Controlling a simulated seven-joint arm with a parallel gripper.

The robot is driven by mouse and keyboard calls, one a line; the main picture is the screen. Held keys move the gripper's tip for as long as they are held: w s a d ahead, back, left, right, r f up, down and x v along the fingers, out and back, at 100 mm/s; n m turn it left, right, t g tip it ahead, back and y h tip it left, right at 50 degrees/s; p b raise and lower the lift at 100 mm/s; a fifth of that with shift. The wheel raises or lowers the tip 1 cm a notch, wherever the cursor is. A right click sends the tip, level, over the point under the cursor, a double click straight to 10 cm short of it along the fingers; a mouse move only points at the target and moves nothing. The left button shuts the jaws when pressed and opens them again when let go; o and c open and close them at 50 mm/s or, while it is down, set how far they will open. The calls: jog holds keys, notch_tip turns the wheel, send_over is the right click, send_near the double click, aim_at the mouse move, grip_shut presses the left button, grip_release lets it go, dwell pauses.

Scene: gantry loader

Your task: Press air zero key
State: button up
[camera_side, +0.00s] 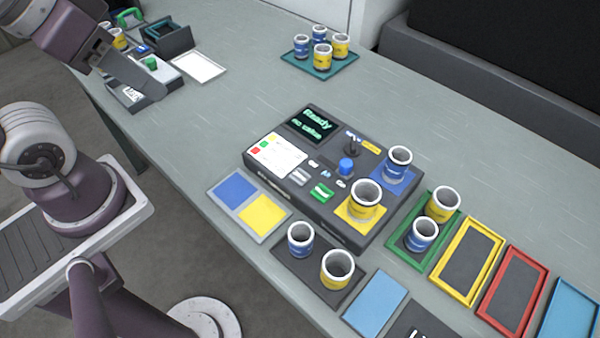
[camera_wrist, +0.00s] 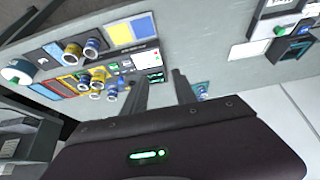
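The dark instrument box (camera_side: 335,232) sits mid-table in the side view, with a lit screen (camera_side: 313,124) reading "Ready / no value". Its top has a green key (camera_side: 322,192), grey keys (camera_side: 299,177), a blue knob (camera_side: 346,167) and small labels. The labels are too small to tell which key is air zero. My gripper (camera_side: 148,88) is at the upper left, apart from the box and above the table's far-left end. In the wrist view its two fingers (camera_wrist: 159,80) stand apart with nothing between them, and the box's screen (camera_wrist: 154,77) shows beyond them.
A blue cup (camera_side: 397,163) and a yellow cup (camera_side: 365,200) stand on the box. More cups stand on a black mat (camera_side: 318,259), a green tray (camera_side: 393,239) and a teal tray (camera_side: 306,66). Coloured trays line the right. Table between box and far-left devices is mostly clear.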

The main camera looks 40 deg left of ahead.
grip_shut()
dwell(1.5)
